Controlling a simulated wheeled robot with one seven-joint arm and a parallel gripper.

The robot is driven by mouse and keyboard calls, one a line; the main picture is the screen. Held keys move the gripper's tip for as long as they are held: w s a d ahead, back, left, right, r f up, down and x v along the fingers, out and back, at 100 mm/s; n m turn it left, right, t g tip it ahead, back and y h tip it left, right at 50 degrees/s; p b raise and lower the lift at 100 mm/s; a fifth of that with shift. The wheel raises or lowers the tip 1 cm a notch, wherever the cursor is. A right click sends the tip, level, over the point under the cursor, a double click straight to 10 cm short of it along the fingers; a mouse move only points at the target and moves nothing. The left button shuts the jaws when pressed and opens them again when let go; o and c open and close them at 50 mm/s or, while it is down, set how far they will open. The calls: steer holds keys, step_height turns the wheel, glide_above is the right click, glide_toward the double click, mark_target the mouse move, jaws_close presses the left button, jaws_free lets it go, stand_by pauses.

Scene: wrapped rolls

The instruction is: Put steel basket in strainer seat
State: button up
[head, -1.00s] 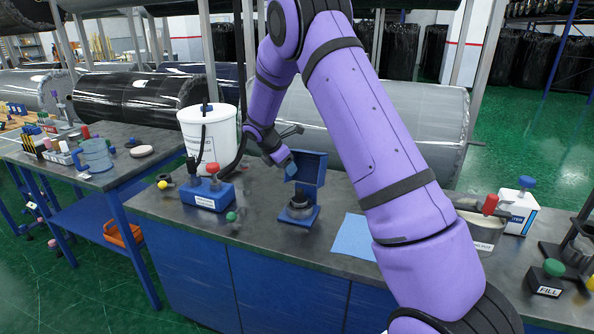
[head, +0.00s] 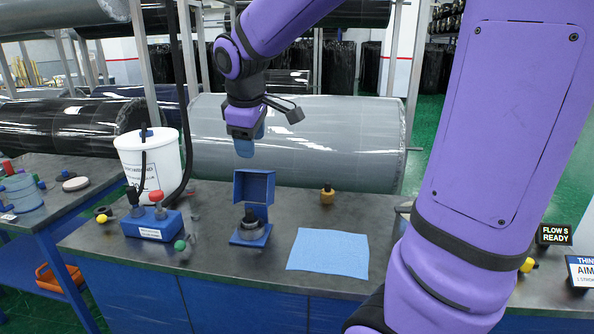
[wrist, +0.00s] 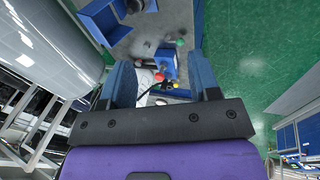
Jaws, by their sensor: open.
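A blue housing (head: 255,187) with a raised back panel stands on the grey bench. A dark grey cylindrical part (head: 250,224) with a narrower top sits upright on its blue base. I cannot tell whether this part is the steel basket, the strainer seat or both. My gripper (head: 248,147) hangs fingers down above and behind the housing, apart from it. In the wrist view my gripper (wrist: 161,82) has its two blue fingers wide apart with nothing held between them. The housing also shows at the upper left of the wrist view (wrist: 98,22).
A blue block (head: 151,226) with red and black knobs and a white bucket (head: 150,170) stand left of the housing. A light blue cloth (head: 328,254) lies to its right. A small brass-coloured piece (head: 327,195) stands behind the cloth. A large wrapped grey roll (head: 300,150) lies behind.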

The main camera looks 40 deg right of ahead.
steer(key=s+a+m+t+y, duration=0.1)
steer(key=s+a+m, duration=0.1)
steer(key=s, duration=0.8)
steer(key=s+a+r+m+t+y, duration=0.1)
steer(key=s+a+m, duration=0.2)
steer(key=s, duration=0.7)
steer(key=shift+m, duration=1.1)
